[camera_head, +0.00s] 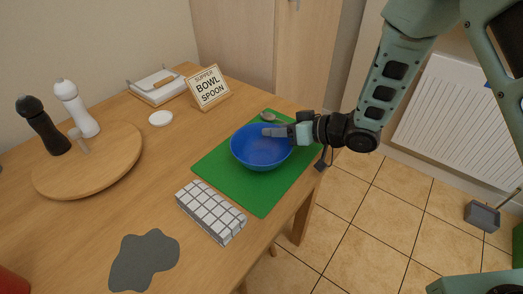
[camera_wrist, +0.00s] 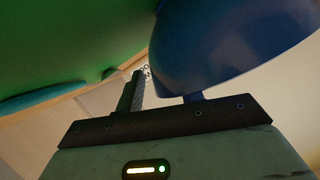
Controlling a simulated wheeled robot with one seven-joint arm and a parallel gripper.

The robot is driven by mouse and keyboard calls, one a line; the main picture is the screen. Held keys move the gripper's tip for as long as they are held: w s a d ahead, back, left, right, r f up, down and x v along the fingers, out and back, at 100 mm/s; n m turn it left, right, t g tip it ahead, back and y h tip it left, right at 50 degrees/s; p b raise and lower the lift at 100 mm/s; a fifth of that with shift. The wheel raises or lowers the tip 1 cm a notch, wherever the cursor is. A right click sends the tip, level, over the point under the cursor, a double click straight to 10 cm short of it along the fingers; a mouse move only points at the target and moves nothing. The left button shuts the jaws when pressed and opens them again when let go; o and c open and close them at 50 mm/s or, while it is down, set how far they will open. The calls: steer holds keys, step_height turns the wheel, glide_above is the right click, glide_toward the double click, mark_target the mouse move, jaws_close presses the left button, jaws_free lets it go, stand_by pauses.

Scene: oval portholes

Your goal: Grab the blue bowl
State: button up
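The blue bowl (camera_head: 258,152) stands upright on the green mat (camera_head: 226,178) near the table's right edge. My gripper (camera_head: 268,132) reaches in from the right, with its fingers level over the bowl's far right rim. In the wrist view, the bowl's outer wall (camera_wrist: 225,45) fills the upper right. One dark finger shows outside the bowl, with a gap between it and the wall. The other finger is mostly hidden behind the bowl, so the fingers appear to straddle the rim, open. Whether a finger touches the bowl cannot be told.
A spoon (camera_head: 269,117) lies behind the bowl, and a sign (camera_head: 208,87) stands further back. A checked cloth (camera_head: 211,211) lies in front of the mat. A round board (camera_head: 95,170) with two mills is at left. A grey patch (camera_head: 144,262) lies front left.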

jaws_close()
